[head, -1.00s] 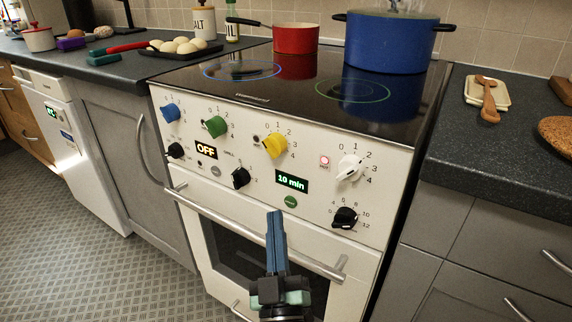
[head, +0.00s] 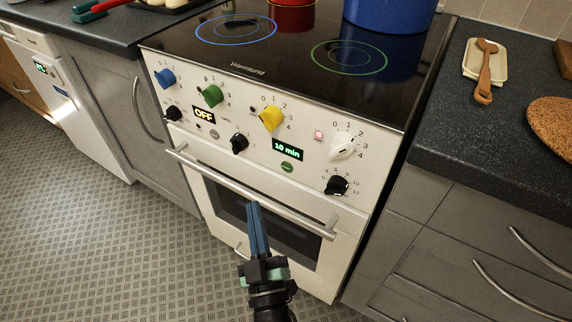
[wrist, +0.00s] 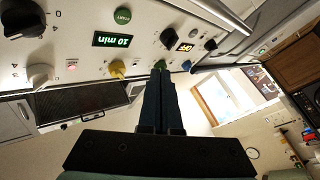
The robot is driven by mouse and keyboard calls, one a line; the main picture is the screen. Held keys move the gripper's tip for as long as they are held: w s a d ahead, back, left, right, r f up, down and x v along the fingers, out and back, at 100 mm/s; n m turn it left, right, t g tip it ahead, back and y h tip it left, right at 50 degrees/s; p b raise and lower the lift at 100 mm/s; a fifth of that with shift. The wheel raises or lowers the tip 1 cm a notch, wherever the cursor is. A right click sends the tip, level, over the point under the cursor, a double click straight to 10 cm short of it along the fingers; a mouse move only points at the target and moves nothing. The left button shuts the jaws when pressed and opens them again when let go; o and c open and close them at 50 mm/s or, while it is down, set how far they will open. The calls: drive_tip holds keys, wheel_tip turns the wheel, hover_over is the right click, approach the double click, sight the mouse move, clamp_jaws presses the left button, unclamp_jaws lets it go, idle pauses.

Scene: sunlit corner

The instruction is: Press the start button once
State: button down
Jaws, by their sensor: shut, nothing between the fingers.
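The start button (head: 287,167) is a small round green button on the white cooker front, just below the lit "10 min" display (head: 287,149). In the wrist view the green button (wrist: 122,16) reads START and appears upside down near the top edge, with the display (wrist: 112,40) below it. My gripper (head: 253,206) is shut and empty, its blue fingers together. In the head view its tips are below and left of the button, over the oven door area, apart from it. In the wrist view the fingertips (wrist: 160,68) are right of and below the button.
The oven handle (head: 250,190) crosses the front below the panel. Knobs flank the button: black (head: 239,143), yellow (head: 271,118), white (head: 342,146) and others. A second display (head: 203,115) reads OFF. A blue pot (head: 390,12) stands on the hob. The floor at left is clear.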

drive_tip(key=shift+w+d+b, duration=0.15)
drive_tip(key=shift+w+d, duration=0.7)
drive_tip(key=shift+w, duration=0.3)
drive_tip(key=shift+w+d+b, duration=0.15)
drive_tip(key=shift+w+d, duration=0.7)
drive_tip(key=shift+w, duration=0.35)
drive_tip(key=shift+w+d+b, duration=0.15)
drive_tip(key=shift+w+d, duration=0.7)
drive_tip(key=shift+w, duration=0.3)
drive_tip(key=shift+w, duration=0.1)
drive_tip(key=shift+w+d, duration=0.25)
drive_tip(key=shift+w+d, duration=0.2)
drive_tip(key=shift+w, duration=0.1)
drive_tip(key=shift+s, duration=0.1)
drive_tip(key=shift+s+a, duration=0.4)
drive_tip(key=shift+s, duration=0.15)
drive_tip(key=s+a, duration=0.1)
drive_tip(key=s, duration=0.1)
drive_tip(key=s+a+p, duration=0.1)
drive_tip(key=s+a, duration=0.1)
idle(0.6)
